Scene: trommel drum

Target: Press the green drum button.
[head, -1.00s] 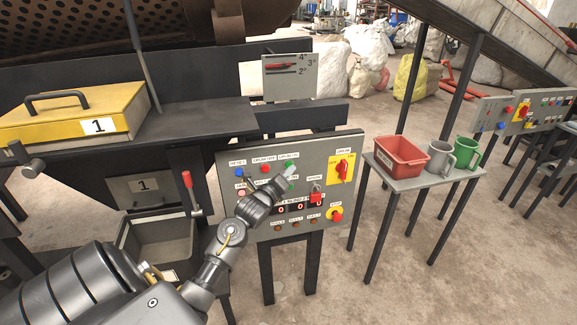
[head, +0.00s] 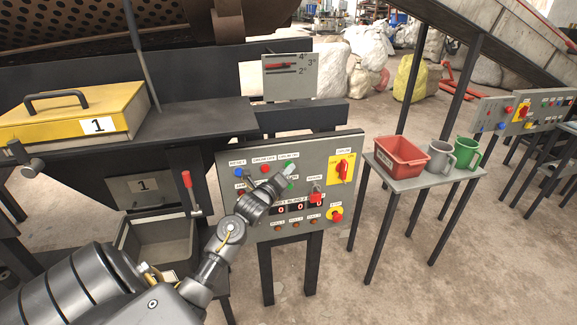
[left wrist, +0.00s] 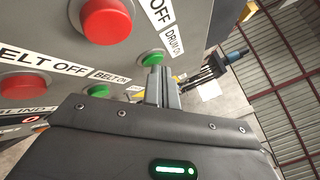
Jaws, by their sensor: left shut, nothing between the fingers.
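The green drum button (left wrist: 152,58) sits beside the DRUM ON label in the left wrist view. In the head view it is mostly hidden behind my left fingertips. My left gripper (head: 288,171) is shut and empty in front of the grey control panel (head: 226,160). In the left wrist view its fingertips (left wrist: 157,75) are right by the green drum button and overlap its lower edge; I cannot tell whether they touch it. The green belt button (left wrist: 97,90) is further left there, and also shows below my fingertips in the head view (head: 291,187). My right gripper is not in view.
The red drum-off button (head: 265,169) and blue button (head: 240,173) are left of my fingertips. A yellow-backed red switch (head: 341,168) and a red stop button (head: 335,215) are to the right. A small table (head: 408,183) holds a red bin (head: 400,157) and two mugs.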

